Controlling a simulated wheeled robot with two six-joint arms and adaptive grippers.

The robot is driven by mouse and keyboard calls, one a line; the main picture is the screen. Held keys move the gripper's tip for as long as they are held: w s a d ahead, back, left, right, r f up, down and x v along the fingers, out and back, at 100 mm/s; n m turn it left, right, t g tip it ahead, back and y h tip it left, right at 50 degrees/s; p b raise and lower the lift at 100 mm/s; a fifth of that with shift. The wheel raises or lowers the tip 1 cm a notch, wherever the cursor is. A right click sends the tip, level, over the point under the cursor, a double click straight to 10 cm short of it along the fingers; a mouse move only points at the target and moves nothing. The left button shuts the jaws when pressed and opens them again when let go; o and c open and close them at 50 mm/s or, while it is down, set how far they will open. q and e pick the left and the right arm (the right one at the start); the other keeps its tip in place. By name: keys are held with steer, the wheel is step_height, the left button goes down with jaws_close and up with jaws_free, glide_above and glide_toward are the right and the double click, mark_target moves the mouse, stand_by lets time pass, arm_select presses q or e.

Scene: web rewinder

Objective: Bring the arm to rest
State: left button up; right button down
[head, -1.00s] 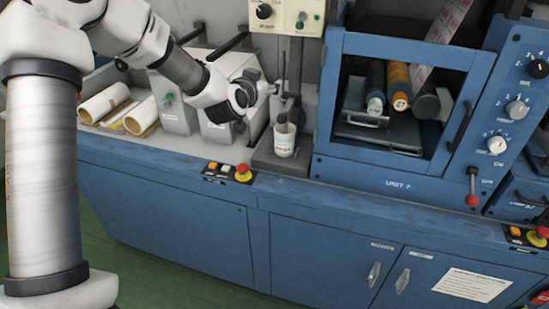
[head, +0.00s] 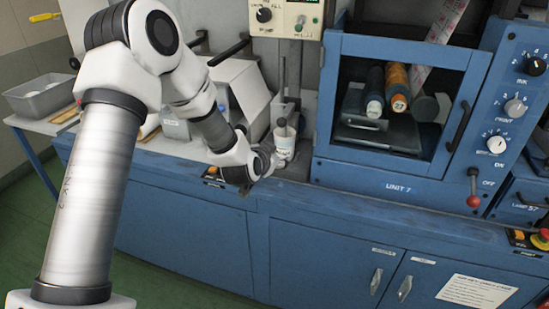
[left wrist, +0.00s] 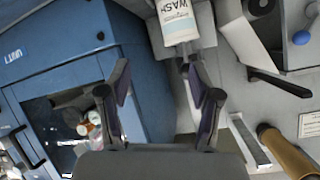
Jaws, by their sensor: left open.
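My left arm comes in from the left in the head view, with its left gripper (head: 274,163) low over the front edge of the blue machine's top, close beside a white labelled container (head: 284,142). The gripper is small and partly hidden by my wrist there. In the left wrist view the two dark fingers (left wrist: 162,88) are spread apart with nothing between them. The container, marked "WASH" (left wrist: 178,20), shows beyond the fingertips; whether a finger touches it I cannot tell. My right gripper is in neither view.
The blue unit (head: 400,110) with rollers and knobs stands right of the container. A control button panel (head: 212,172) on the front edge is partly covered by my wrist. A grey bin (head: 42,95) stands far left. The green floor (head: 150,262) in front is clear.

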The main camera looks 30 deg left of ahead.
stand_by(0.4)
arm_select(q)
steer(key=s+d+f+m+g+h, duration=0.1)
steer(key=s+d+f+g, duration=0.25)
steer(key=s+f, duration=0.65)
steer(key=s+d+f+m+g, duration=0.1)
steer(key=s+d+f+g, duration=0.45)
steer(key=f, duration=0.85)
steer(key=s+d+f+n+g, duration=0.1)
steer(key=s+f+n, duration=0.1)
steer(key=s, duration=0.9)
steer(key=s+d+f+n+g+h, duration=0.1)
steer(key=s+d+f+n+g, duration=0.1)
steer(key=s, duration=1)
steer(key=shift+f, duration=0.5)
